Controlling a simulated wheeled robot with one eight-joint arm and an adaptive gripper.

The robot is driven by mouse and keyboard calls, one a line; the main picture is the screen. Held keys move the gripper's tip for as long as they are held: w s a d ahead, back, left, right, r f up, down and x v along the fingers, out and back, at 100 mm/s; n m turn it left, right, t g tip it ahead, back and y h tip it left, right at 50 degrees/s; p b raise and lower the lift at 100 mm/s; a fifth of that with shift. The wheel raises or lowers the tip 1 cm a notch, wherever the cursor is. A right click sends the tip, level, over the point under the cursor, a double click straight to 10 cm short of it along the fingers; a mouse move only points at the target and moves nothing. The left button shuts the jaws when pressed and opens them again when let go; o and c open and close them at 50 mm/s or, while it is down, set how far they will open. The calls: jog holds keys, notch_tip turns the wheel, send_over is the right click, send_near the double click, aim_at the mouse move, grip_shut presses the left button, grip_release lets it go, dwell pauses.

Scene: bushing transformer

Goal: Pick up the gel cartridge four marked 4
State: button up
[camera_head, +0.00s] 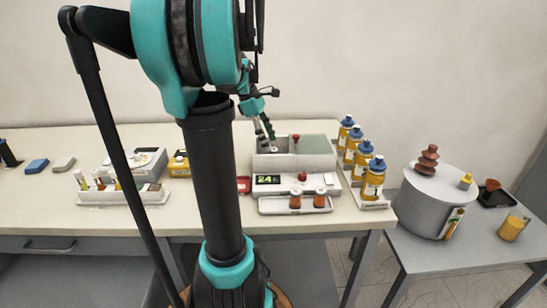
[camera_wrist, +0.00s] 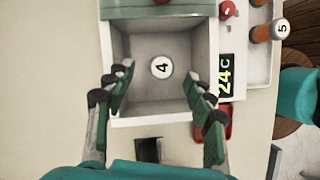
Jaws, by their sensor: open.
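The gel cartridge marked 4 (camera_wrist: 161,67) shows its round white top in the wrist view, inside the open well of a pale box (camera_wrist: 200,43). Its sides are hidden from above. My gripper (camera_wrist: 157,80) is open, with one green-padded finger on each side of the well, and the cartridge appears between and slightly beyond the fingertips. In the head view my gripper (camera_head: 267,130) reaches down to the open side of the box (camera_head: 300,162); the cartridge is not visible there. I cannot tell the fingertips' height over the cartridge.
A front tray (camera_head: 324,208) holds two orange cartridges; one marked 5 (camera_wrist: 281,28) shows in the wrist view. The box has a 24 C display (camera_wrist: 226,77), a red knob and a green lid (camera_head: 314,144). Yellow bottles (camera_head: 373,180) stand right; a vial rack (camera_head: 150,196) stands left.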

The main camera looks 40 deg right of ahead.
aim_at(274, 149)
jog(key=x, duration=0.5)
jog(key=shift+s, duration=0.15)
jog(key=shift+c, duration=0.3)
jog(key=shift+r, duration=0.1)
grip_shut()
